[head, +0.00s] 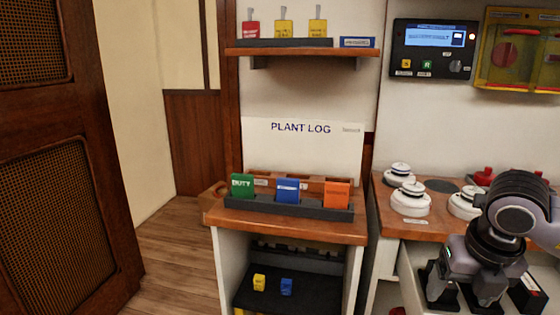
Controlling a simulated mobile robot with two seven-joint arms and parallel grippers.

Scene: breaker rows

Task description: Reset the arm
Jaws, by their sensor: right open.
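My right arm comes in at the lower right, in front of the right-hand bench. My right gripper (482,292) points downward at the bottom edge of the view, with its dark fingers apart. I see nothing held between them, though the lowest part is cut off by the frame. My left gripper is out of view.
White round detectors (409,200) stand on the right-hand bench beside my arm. A stand (330,236) holds green, blue and orange cards. Above are a tag shelf (300,52), a dark panel with a lit screen (432,48) and a yellow case (520,50). Floor at left (180,255) is clear.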

